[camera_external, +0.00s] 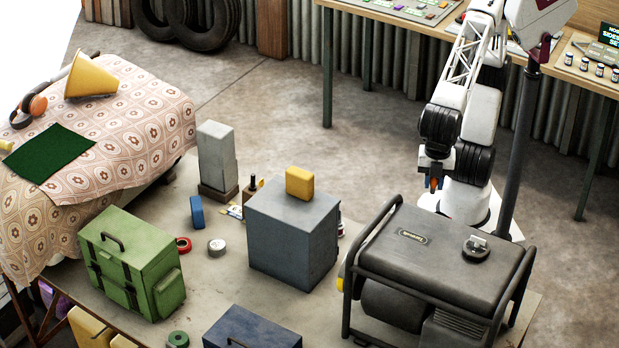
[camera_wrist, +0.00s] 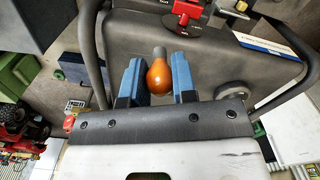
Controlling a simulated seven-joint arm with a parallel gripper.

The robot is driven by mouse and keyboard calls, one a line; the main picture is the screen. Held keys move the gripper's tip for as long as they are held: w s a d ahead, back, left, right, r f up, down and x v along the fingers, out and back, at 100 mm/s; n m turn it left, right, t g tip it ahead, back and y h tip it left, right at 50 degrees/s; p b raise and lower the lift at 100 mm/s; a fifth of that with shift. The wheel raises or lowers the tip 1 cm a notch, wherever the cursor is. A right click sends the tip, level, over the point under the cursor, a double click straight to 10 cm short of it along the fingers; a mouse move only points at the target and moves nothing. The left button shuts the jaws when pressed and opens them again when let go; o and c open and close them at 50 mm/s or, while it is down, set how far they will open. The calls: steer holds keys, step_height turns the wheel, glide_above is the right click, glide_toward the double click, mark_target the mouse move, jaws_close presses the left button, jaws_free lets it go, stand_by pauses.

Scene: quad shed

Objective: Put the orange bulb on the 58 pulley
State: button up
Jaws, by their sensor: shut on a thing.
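My gripper (camera_wrist: 156,82) is shut on the orange bulb (camera_wrist: 160,76). The bulb sits between the two blue fingers, its grey base pointing away from the wrist. In the external view my gripper (camera_external: 434,180) hangs at the right, behind the black generator, with a small orange part of the bulb (camera_external: 433,185) showing. I cannot make out the number 58 on anything. A grey ring-like round thing (camera_wrist: 233,93) lies right of the fingers in the wrist view; I cannot tell whether it is the pulley.
The black generator (camera_external: 437,252) with tube rails stands front right. A green case (camera_external: 135,265) is at left. A cloth-covered table (camera_external: 150,115) is at far left, a workbench (camera_external: 395,10) behind.

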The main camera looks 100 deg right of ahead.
steer(key=shift+s+d+r, duration=0.15)
steer(key=shift+s+d, duration=0.6)
steer(key=shift+d, duration=0.2)
